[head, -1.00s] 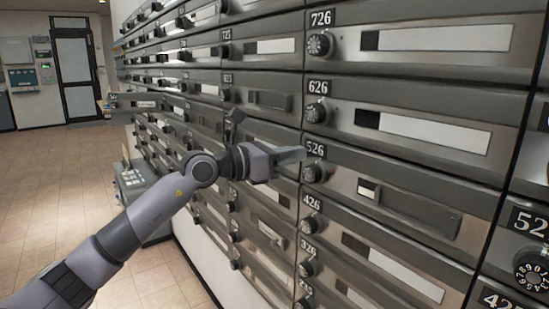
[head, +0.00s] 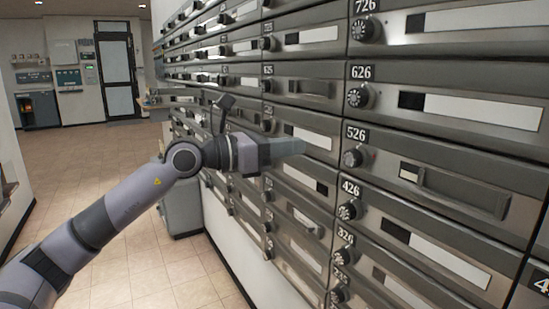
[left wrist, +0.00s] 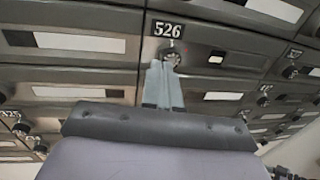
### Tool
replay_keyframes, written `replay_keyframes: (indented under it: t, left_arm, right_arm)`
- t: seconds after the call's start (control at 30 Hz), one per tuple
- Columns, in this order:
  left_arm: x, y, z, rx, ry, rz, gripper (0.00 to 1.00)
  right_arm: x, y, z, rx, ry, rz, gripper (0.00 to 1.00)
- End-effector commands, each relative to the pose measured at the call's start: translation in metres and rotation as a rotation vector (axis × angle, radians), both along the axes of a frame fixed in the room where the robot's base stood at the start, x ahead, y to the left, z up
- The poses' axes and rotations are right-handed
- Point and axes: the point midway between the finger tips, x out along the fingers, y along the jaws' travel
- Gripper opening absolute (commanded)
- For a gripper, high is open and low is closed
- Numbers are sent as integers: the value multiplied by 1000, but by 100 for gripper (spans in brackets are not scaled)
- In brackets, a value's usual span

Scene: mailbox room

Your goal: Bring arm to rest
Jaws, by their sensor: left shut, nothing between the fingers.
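My left arm (head: 130,205) reaches in from the lower left of the head view. Its gripper (head: 290,148) is shut and empty, pointing right in front of the mailbox wall, left of the 526 dial (head: 355,157). In the left wrist view the gripper's fingers (left wrist: 163,88) are together, below the 526 label (left wrist: 168,30) and overlapping its dial in the picture. I cannot tell whether the fingertips touch the mailboxes. My right gripper is not in view.
The mailbox wall (head: 452,142) with dials and slots fills the right side. Tiled floor (head: 90,160) lies open to the left. A grey box (head: 183,212) stands by the wall behind my arm. A door (head: 118,75) is far back.

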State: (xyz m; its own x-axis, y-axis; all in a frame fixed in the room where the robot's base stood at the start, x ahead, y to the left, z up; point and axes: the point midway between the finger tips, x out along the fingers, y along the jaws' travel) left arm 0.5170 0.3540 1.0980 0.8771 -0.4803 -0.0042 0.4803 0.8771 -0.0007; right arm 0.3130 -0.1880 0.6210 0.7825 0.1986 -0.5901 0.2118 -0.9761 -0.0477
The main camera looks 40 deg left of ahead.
Motion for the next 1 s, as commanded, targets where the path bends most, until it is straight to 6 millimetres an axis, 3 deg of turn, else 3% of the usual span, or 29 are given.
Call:
replay_keyframes:
  t: [0.3,0.77,0.87,1.0]
  left_arm:
    - [-24,8,-3,1,3,0,0]
    - [-29,8,-2,-9,6,-6,0]
    - [-27,1,-19,-102,41,-40,0]
    - [-25,-19,-70,-453,163,-122,0]
  right_arm:
    - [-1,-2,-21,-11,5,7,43]
    - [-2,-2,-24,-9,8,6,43]
    - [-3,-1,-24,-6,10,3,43]
    - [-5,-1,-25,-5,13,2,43]
